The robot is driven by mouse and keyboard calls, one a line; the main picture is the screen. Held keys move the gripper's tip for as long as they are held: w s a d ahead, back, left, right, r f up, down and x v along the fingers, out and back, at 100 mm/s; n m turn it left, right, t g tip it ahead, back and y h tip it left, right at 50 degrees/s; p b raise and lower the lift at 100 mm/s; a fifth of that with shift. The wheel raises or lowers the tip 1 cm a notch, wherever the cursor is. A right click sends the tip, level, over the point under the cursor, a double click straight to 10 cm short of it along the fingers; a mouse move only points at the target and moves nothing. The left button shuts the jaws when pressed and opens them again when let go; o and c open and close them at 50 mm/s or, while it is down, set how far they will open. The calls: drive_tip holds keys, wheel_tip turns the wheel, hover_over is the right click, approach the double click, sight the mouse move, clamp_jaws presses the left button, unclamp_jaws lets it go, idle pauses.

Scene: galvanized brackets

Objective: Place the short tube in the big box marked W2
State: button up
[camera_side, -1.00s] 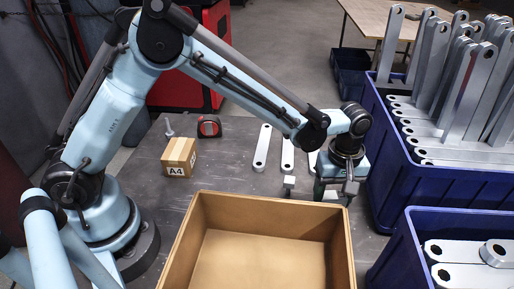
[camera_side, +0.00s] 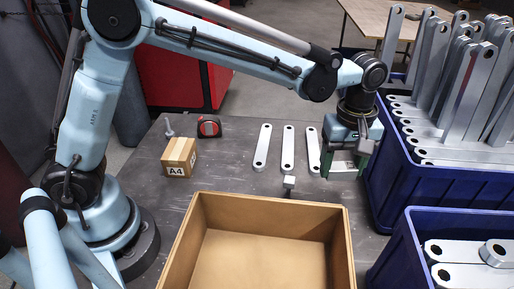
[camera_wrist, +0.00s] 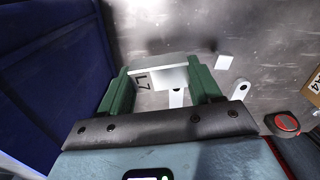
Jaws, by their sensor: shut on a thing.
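My gripper (camera_side: 346,172) is at the right of the dark table, beside the blue bin and behind the open brown box. In the wrist view its green fingers (camera_wrist: 161,82) are shut on a pale grey metal piece marked L7 (camera_wrist: 162,77); I cannot tell its full shape. A short, thick ring-like tube (camera_side: 495,252) lies on flat links in the front right blue bin (camera_side: 413,240), apart from my gripper. The big open brown box (camera_side: 270,205) stands at the front of the table, empty where visible. No W2 marking shows.
Three flat links (camera_side: 262,148) lie behind the brown box. A small pale block (camera_side: 290,182) is near its back edge. A small carton marked A4 (camera_side: 178,160), a bolt (camera_side: 169,127) and a tape measure (camera_side: 208,127) are left. A tall blue bin (camera_side: 440,185) holds several links.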

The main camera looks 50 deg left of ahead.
wheel_tip(320, 180, up, 7)
drive_tip(key=shift+r, duration=0.1)
drive_tip(key=s+d, duration=0.2)
drive_tip(key=s, duration=0.1)
drive_tip(key=m, duration=0.6)
hover_over(288, 286)
wheel_tip(288, 286, down, 4)
drive_tip(key=shift+f, duration=5.6)
drive_tip(key=shift+f, duration=0.1)
drive_tip(key=o, duration=1.1)
